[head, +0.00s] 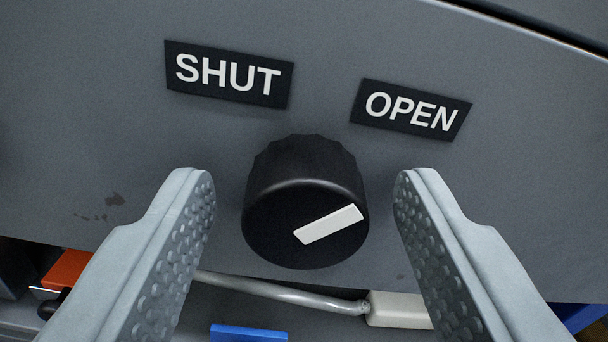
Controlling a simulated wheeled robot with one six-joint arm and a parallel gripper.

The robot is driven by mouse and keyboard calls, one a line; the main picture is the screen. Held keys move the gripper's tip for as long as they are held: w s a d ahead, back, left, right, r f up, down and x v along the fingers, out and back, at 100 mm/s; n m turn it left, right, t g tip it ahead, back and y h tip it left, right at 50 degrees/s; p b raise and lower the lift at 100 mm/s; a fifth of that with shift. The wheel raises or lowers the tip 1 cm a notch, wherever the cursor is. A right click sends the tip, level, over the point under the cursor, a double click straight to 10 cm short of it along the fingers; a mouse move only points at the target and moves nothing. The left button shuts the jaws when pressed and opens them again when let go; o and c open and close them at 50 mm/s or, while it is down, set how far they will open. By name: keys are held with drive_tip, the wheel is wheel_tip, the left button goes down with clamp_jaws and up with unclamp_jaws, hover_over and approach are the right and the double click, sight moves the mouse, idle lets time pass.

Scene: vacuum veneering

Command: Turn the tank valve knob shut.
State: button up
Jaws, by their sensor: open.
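The tank valve knob (275,222) is black and round with a ribbed edge, on a grey panel. Its white pointer bar (328,224) slants up to the right, toward the side of the OPEN label (411,110). The SHUT label (229,75) is at the upper left of the knob. My gripper (305,200) is open, one grey dimpled finger on each side of the knob. A gap shows between each finger and the knob. The picture does not show clearly how far the fingertips are from the panel.
The grey panel (70,120) is flat and clear around the labels, with small dark stains at left. Below its lower edge are a grey cable or hose (285,293), a pale block (398,310), an orange-red object (66,270) and a blue piece (248,333).

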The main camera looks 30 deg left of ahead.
drive_tip(key=c, duration=1)
drive_tip(key=shift+n, duration=0.3)
drive_tip(key=n, duration=1.3)
drive_tip(key=shift+f+n, duration=0.1)
drive_tip(key=shift+n, duration=2)
